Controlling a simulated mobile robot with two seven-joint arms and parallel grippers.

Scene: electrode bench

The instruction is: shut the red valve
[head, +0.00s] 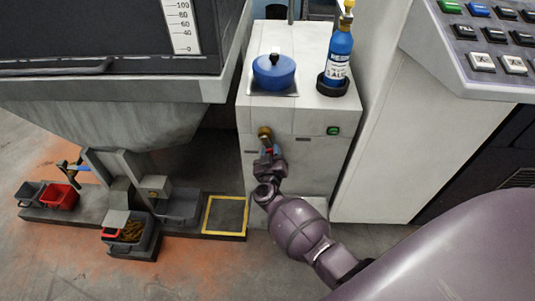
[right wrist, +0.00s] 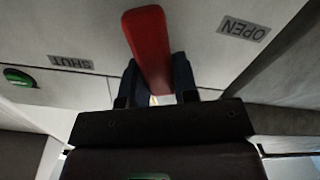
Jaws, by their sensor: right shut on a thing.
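The red valve lever (right wrist: 150,45) fills the middle of the right wrist view, between the two dark fingers of my right gripper (right wrist: 156,85). The gripper is shut on the lever. In the head view my right gripper (head: 269,158) is at the front of the white cabinet, just below the valve's brass body (head: 265,133), and covers most of the lever. My left gripper is not in view.
The white cabinet (head: 300,170) carries a blue pot (head: 274,72) and a blue gas bottle (head: 338,60) on top. A green button (head: 333,130) is right of the valve. A hopper (head: 105,120) and small bins (head: 60,197) stand left. A button console (head: 485,45) is at right.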

